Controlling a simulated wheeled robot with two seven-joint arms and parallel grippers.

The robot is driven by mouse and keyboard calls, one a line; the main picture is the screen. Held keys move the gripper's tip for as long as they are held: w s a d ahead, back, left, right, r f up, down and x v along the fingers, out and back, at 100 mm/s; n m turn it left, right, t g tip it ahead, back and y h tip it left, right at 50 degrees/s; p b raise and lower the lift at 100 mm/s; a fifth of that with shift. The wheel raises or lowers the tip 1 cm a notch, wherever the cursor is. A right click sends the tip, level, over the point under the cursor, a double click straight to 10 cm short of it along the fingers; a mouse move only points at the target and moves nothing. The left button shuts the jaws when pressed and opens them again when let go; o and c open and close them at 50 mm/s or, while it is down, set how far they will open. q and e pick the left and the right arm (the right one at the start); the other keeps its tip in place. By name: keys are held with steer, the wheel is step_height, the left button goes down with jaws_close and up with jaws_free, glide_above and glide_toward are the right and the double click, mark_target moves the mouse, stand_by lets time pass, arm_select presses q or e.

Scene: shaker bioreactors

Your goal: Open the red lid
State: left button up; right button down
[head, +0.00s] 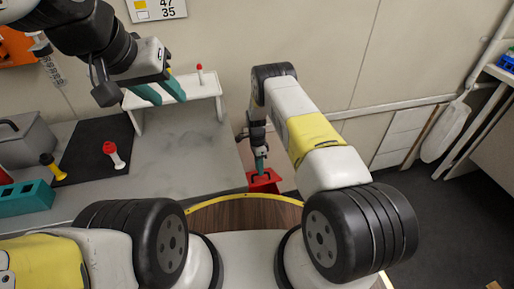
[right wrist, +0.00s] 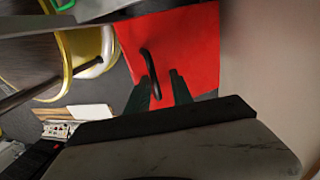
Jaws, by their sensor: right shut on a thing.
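The red lid (head: 264,186) is low beside the counter's right end in the head view. In the right wrist view the red lid (right wrist: 190,45) fills the upper middle, with a black loop handle (right wrist: 148,66) on it. My right gripper (head: 260,168) reaches down to it, and its dark green fingers (right wrist: 160,85) are shut on the handle. Whether the lid is raised cannot be told. My left gripper (head: 162,92) is open and empty, its teal fingers apart above the counter near the white stand.
The counter (head: 190,155) holds a white stand (head: 180,92) with a red-capped tube, a dark mat (head: 88,150), another red-capped tube (head: 115,155), a yellow-and-black piece (head: 52,167), a teal rack (head: 25,197) and a grey box (head: 25,140). A wall stands close behind.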

steer(key=c, duration=1.5)
jaws_free()
steer(key=shift+w+a, duration=0.2)
steer(key=shift+w, duration=0.6)
steer(key=shift+s, duration=0.2)
steer(key=shift+v, duration=3.8)
steer(key=shift+s, duration=0.1)
